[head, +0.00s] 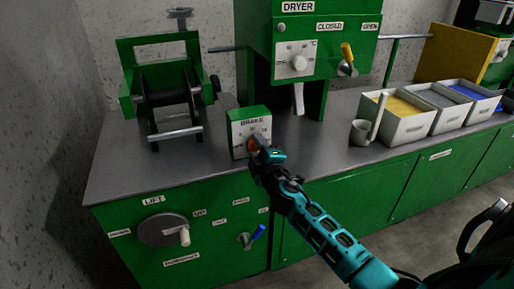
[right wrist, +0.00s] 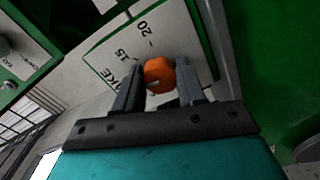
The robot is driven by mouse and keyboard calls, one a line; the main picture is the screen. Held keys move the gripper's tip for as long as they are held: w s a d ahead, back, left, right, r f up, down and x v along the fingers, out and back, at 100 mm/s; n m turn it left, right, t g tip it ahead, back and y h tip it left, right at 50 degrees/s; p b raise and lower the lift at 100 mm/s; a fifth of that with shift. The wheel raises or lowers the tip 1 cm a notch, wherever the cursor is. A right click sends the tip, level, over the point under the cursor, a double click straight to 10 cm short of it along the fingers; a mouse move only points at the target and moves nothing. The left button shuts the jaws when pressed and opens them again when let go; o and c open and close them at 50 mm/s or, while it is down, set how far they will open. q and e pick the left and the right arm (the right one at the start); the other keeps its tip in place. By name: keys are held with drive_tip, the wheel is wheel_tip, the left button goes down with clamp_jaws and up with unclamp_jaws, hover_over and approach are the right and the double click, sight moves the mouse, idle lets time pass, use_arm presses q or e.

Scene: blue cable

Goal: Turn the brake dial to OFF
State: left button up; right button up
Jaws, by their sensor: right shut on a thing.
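The brake box (head: 248,112) is a green box with a white face labelled BRAKE, standing on the grey counter. Its orange dial (right wrist: 159,75) sits between the fingers of my right gripper (right wrist: 160,92), which is shut on it. In the head view my right gripper (head: 256,146) reaches the box from the lower right and covers most of the dial. In the right wrist view the marks 15 and 20 show on the white face (right wrist: 150,42). An OFF mark cannot be read. My left gripper is not in view.
A green dryer (head: 318,40) with a dial and yellow-handled lever stands behind. A green reel stand (head: 165,90) is at left. A mug (head: 360,133) and trays (head: 408,125) are at right. A lift crank (head: 163,230) is on the cabinet front.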

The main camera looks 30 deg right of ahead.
drive_tip(key=n, duration=0.3)
drive_tip(key=shift+n, duration=0.4)
use_arm(q)
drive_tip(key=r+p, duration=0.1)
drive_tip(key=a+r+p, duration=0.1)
drive_tip(key=p, duration=0.1)
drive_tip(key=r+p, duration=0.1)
drive_tip(key=p, duration=0.1)
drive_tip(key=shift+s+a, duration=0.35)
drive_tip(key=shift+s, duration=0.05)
use_arm(e)
drive_tip(key=n, duration=1.7)
drive_tip(key=shift+r+n, duration=0.15)
drive_tip(key=shift+n, duration=0.15)
drive_tip(key=o, duration=1.1)
drive_tip(key=shift+c, duration=0.2)
drive_tip(key=shift+a, duration=0.1)
